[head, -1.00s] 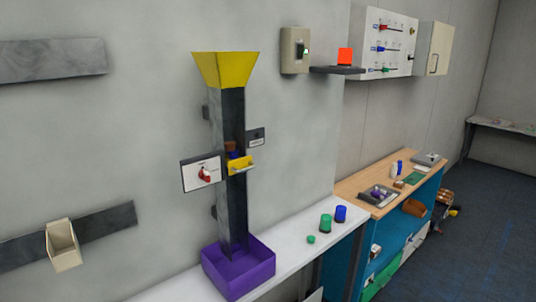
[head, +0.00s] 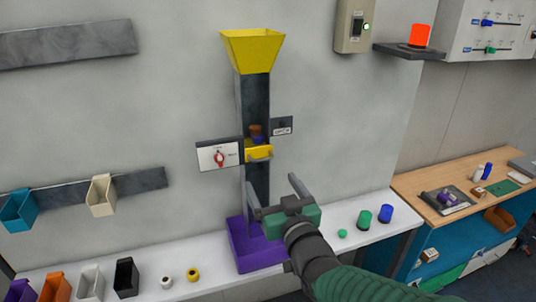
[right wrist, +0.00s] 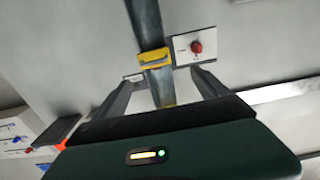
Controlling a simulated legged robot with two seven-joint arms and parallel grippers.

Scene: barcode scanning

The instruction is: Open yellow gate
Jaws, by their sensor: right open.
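The yellow gate (head: 259,153) sits across the front of a dark vertical chute below a yellow funnel (head: 252,48). Brown and blue items (head: 257,134) show in the chute just above the gate. My right gripper (head: 272,197) is open and empty, in front of and below the gate, apart from it. In the right wrist view the gate (right wrist: 154,59) shows beyond the open fingers (right wrist: 165,92), near the top middle. My left gripper is not in view.
A panel with a red knob (head: 218,156) is left of the gate, and a small dark plate (head: 282,126) is right. A purple bin (head: 242,250) stands under the chute.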

